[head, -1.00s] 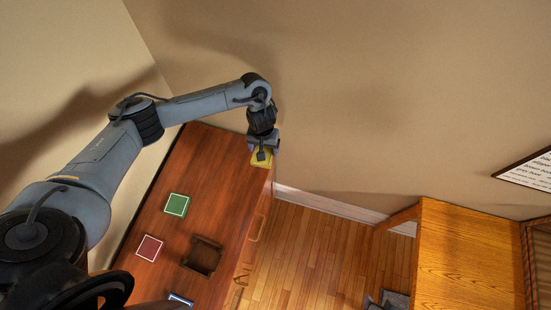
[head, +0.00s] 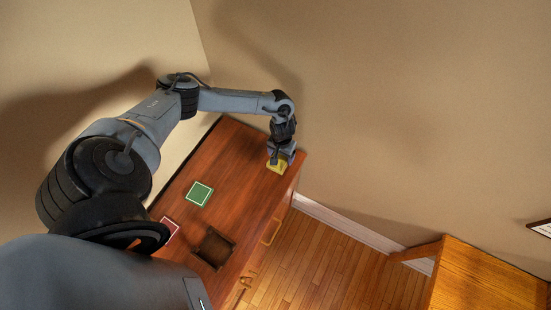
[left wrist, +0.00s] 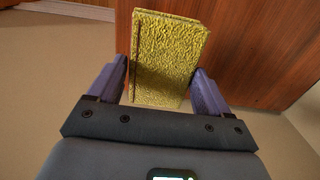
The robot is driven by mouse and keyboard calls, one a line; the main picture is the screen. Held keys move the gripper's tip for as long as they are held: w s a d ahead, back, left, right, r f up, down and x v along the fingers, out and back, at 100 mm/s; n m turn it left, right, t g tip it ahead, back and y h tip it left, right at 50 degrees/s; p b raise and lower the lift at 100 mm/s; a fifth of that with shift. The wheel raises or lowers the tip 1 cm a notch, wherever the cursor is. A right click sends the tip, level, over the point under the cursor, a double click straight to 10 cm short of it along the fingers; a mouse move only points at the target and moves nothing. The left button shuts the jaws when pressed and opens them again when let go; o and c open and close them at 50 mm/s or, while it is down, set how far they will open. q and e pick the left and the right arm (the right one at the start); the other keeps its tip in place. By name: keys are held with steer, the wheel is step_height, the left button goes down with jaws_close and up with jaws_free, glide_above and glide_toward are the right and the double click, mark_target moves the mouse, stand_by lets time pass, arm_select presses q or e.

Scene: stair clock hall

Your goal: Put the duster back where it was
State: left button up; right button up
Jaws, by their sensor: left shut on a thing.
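The duster, a yellow rough-textured block (left wrist: 165,60), is between the two purple fingers of my left gripper (left wrist: 168,92) in the left wrist view. The gripper is shut on it. In the head view my left gripper (head: 279,160) points down at the far right corner of the reddish wooden table, with the yellow duster (head: 276,167) under it. I cannot tell whether the duster touches the tabletop. My right gripper is not in view.
The table (head: 245,150) also bears a green square (head: 199,194), a red square (head: 170,229), partly hidden by my arm, and a dark brown open tray (head: 213,248). A wall stands behind. A lighter wooden piece (head: 490,275) stands at the right across the floor.

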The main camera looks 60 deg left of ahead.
arm_select(q)
steer(key=shift+s+a+f, duration=0.35)
steer(key=shift+a+f, duration=0.1)
steer(key=shift+a, duration=0.1)
steer(key=shift+s+a+f, duration=0.35)
steer(key=shift+a+f, duration=0.1)
steer(key=shift+a, duration=0.1)
steer(key=shift+f, duration=1.9)
steer(key=shift+f+b, duration=0.1)
steer(key=shift+b, duration=0.2)
steer(key=o, duration=0.9)
steer(key=shift+o, duration=0.2)
